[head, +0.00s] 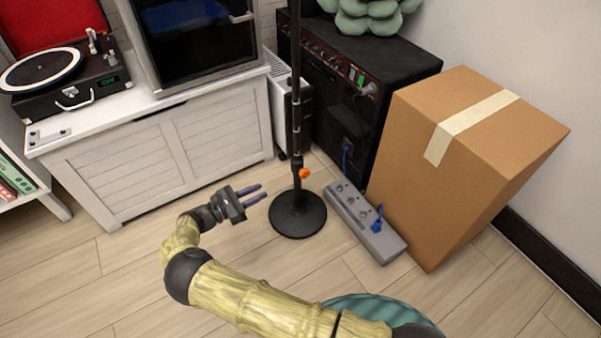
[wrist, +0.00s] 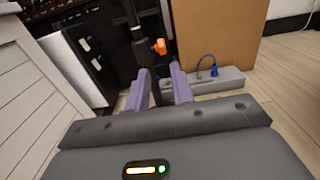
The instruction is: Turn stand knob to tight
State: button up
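The stand is a black pole (head: 296,100) on a round black base (head: 297,214). Its orange knob (head: 305,173) sticks out low on the pole, to the right. In the wrist view the knob (wrist: 160,46) shows just beyond and above my fingertips. My gripper (head: 257,193) is left of the pole, lower than the knob in the picture, with its two purple fingers pointing toward the stand. The fingers are apart with nothing between them, and the pole shows beyond the gap in the wrist view (wrist: 160,86). No tight or loose mark is readable on the knob.
A grey power strip (head: 366,222) with a blue plug lies right of the base. A cardboard box (head: 440,190) and a black amplifier (head: 345,120) stand behind it. A white cabinet (head: 160,160) is at the left. Wood floor is clear in front of the cabinet.

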aim_at(303, 171)
jog(key=b+x, duration=0.5)
jog(key=x, duration=1)
jog(key=shift+w+d+f+b, duration=0.1)
jog(key=shift+f+b, duration=0.05)
jog(key=shift+b, duration=0.15)
jog(key=shift+w+d, duration=0.2)
jog(key=shift+d, duration=0.1)
grip_shut()
